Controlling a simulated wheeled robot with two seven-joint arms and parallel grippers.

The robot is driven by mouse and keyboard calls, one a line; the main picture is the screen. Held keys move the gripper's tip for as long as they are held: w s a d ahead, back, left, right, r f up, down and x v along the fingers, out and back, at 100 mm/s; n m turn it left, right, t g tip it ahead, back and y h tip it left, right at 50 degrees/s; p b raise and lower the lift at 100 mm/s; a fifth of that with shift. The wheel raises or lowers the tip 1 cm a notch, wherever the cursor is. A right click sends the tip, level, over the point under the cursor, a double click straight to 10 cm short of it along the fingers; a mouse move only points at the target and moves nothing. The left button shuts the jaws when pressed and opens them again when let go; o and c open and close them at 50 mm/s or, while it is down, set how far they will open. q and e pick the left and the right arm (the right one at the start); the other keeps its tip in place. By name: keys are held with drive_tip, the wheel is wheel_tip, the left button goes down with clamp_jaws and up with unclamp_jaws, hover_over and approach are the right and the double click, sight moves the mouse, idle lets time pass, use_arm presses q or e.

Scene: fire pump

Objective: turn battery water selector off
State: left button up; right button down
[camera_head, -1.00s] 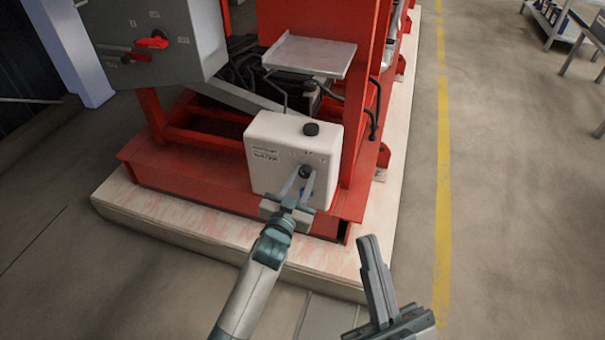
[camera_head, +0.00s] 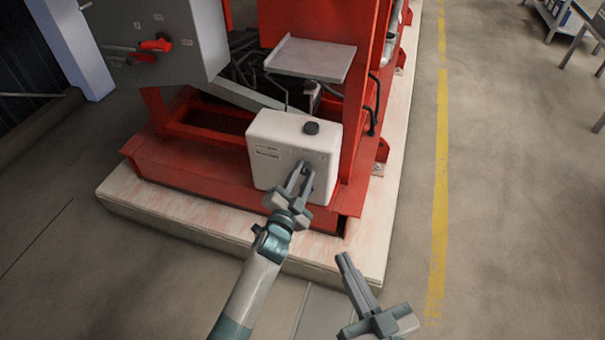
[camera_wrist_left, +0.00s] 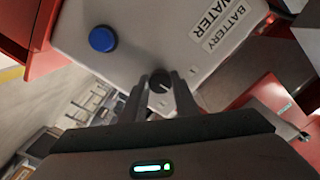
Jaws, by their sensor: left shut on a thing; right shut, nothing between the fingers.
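The white battery water box (camera_head: 270,150) stands on the red frame, with its label (camera_wrist_left: 222,25) readable in the left wrist view. The dark round selector knob (camera_wrist_left: 160,82) is on the front face of the box. My left gripper (camera_head: 303,175) reaches up to the front face and is shut on the knob, one finger on each side. In the head view its fingers mostly hide the knob. A blue round cap (camera_wrist_left: 102,39) is on the same face. My right gripper (camera_head: 345,262) is shut and empty, lower right, apart from the box.
A black cap (camera_head: 311,128) tops the box. A grey shelf plate (camera_head: 310,57) juts out above it. A grey cabinet with a red switch handle (camera_head: 156,45) is at upper left.

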idle(0.3)
use_arm(q)
drive_tip(key=o, duration=1.1)
drive_tip(key=shift+c, duration=0.2)
drive_tip(key=shift+s, duration=0.1)
drive_tip(key=shift+s+a, duration=0.15)
drive_tip(key=shift+s, duration=0.25)
drive_tip(key=p+v, duration=0.2)
drive_tip(key=v, duration=1.4)
drive_tip(key=shift+s, duration=0.2)
use_arm(e)
wheel_tip(320, 180, down, 8)
drive_tip(key=s+d+g+h, duration=0.1)
drive_tip(key=d+g, duration=0.1)
drive_tip(key=g, duration=0.3)
drive_tip(key=shift+s+h, duration=0.2)
drive_tip(key=shift+h, duration=0.2)
use_arm(q)
drive_tip(key=shift+a, duration=0.1)
use_arm(e)
drive_tip(key=shift+r, duration=0.1)
